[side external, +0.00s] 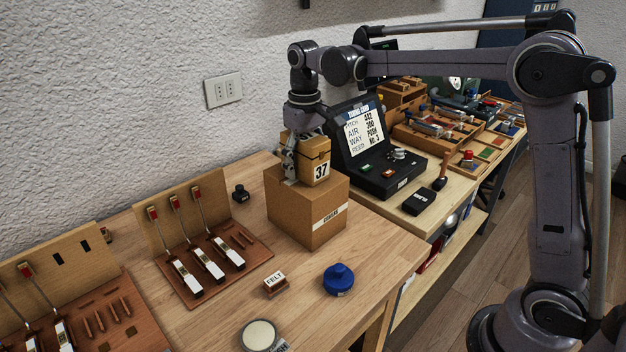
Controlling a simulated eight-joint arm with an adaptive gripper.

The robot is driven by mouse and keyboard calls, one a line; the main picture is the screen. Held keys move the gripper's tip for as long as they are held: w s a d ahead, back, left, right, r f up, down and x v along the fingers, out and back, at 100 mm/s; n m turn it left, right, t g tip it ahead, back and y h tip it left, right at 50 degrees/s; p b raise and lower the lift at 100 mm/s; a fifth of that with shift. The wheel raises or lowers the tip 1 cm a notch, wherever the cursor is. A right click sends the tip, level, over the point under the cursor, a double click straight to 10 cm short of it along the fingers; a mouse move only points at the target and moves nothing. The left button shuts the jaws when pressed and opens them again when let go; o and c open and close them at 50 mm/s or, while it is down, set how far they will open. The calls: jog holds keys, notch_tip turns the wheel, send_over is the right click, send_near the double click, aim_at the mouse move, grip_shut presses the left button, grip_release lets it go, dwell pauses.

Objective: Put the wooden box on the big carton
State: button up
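The wooden box (318,154) is small and tan-orange, with a white label reading 37. It is upright over the top of the big carton (290,212), a brown cardboard cube with a white label strip. Its bottom appears to be at the carton's top face; I cannot tell whether it rests there or is slightly above. My gripper (294,158) points down from above the box. One finger lies along the box's left side, and the other is hidden behind the box. The gripper appears shut on the box.
A blue round bottle (339,279), a felt block (275,282) and a round tin (260,336) stand in front. A key-and-hammer model (212,255) stands left, a black display console (375,150) right. A small black object (241,193) sits behind.

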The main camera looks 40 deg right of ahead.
aim_at(307, 136)
jog(key=shift+r, duration=0.15)
notch_tip(307, 136, up, 12)
jog(key=shift+f, duration=0.1)
jog(key=shift+s, duration=0.3)
jog(key=s+f+t, duration=0.3)
jog(key=s+f, duration=0.4)
jog(key=s, duration=0.3)
jog(key=s+d+f+t, duration=0.1)
jog(key=s+f+t, duration=0.3)
jog(key=s+f, duration=0.4)
jog(key=shift+s+f, duration=0.15)
jog(key=shift+s, duration=0.7)
